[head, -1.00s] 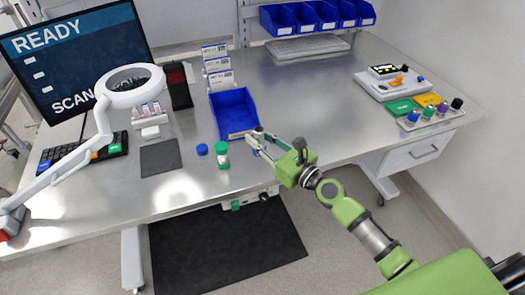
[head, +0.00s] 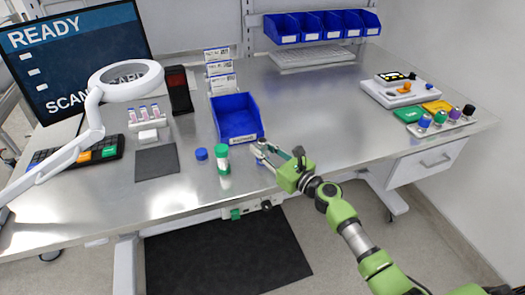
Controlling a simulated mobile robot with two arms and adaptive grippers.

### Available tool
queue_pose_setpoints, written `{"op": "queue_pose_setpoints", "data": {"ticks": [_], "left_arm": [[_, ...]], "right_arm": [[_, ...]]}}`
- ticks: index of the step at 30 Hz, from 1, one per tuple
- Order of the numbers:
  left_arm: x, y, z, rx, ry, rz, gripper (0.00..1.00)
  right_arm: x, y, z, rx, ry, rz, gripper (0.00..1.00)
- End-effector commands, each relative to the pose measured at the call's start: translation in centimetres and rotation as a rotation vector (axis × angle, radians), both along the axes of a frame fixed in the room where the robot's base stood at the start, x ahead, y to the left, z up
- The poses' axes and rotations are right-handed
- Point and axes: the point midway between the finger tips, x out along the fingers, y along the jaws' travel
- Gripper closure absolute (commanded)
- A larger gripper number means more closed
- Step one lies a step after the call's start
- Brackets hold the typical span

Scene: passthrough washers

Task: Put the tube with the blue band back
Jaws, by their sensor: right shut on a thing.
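My right gripper (head: 261,151) is shut just in front of the blue bin's right front corner, at the table's front part. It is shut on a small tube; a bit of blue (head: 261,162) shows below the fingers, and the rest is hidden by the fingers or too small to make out. A white tube with a green cap and green band (head: 222,159) stands upright left of the gripper, apart from it. A loose blue cap (head: 201,154) lies left of that tube. My left gripper is not in view.
The blue bin (head: 239,138) stands behind the gripper. A magnifier lamp (head: 104,88), small pink-marked tubes (head: 147,115) and a grey mat (head: 157,163) are at left. The middle right of the table is clear.

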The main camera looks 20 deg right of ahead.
Motion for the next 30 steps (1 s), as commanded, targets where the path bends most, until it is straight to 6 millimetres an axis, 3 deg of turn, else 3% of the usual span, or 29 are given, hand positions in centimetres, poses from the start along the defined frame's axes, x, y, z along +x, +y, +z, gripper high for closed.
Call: {"op": "queue_pose_setpoints", "data": {"ticks": [6,7,9,22,30], "left_arm": [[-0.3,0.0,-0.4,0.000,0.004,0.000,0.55],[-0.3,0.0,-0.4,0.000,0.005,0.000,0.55],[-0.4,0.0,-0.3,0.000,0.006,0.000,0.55],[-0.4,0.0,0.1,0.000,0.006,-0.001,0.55],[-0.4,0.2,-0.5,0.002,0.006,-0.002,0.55]], "right_arm": [[0.0,0.0,-0.4,0.000,0.000,0.000,1.00],[0.0,0.0,-0.4,0.000,0.000,0.000,0.76],[0.0,0.0,-0.3,0.000,0.001,0.000,0.61],[-0.2,-0.1,0.1,-0.001,0.002,0.000,0.61],[-5.0,-2.2,-0.3,-0.001,0.003,0.001,0.61]]}}
